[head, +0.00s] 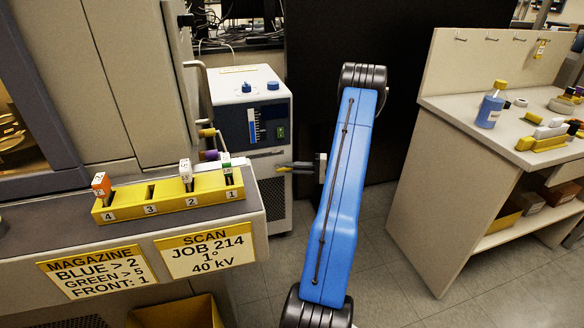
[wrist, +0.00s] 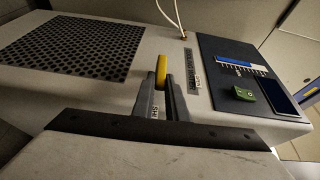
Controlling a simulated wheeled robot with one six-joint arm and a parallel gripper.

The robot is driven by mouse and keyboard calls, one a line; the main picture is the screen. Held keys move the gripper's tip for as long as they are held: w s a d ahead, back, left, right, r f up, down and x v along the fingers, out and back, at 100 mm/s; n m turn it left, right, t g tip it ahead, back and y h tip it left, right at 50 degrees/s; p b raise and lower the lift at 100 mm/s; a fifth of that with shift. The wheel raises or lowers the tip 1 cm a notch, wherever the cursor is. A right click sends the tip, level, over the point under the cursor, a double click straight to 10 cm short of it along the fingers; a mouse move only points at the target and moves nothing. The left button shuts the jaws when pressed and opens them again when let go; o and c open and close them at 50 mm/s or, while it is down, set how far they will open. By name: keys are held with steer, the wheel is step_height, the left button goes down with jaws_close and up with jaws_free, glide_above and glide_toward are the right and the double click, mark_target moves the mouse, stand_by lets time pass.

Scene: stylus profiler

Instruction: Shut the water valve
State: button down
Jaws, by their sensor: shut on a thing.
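The water valve's yellow lever (wrist: 161,71) shows in the wrist view, upright in the picture between my fingertips. My gripper (wrist: 160,84) is shut on it. In the head view my gripper (head: 285,167) reaches left to the side of the grey cooling unit (head: 272,185), with a bit of yellow at its tips. The valve's body and pivot are hidden. A pale label (wrist: 154,110) shows between my fingers, with letters that seem to begin "SH". A second label (wrist: 192,72) lies right of the lever, too small to read surely.
The unit's dark panel (wrist: 245,75) has a green switch (wrist: 244,94). A perforated grille (wrist: 75,50) lies left of the lever. In the head view a yellow magazine (head: 165,203) stands on the ledge at left, and a bench (head: 450,170) stands at right. Floor between is clear.

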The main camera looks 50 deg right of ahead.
steer(key=shift+f+t, duration=0.2)
steer(key=shift+t, duration=0.1)
steer(key=c, duration=1.8)
jaws_free()
steer(key=shift+o, duration=0.2)
steer(key=shift+s, duration=0.1)
steer(key=v, duration=1.7)
steer(key=shift+d, duration=0.2)
steer(key=shift+f, duration=0.1)
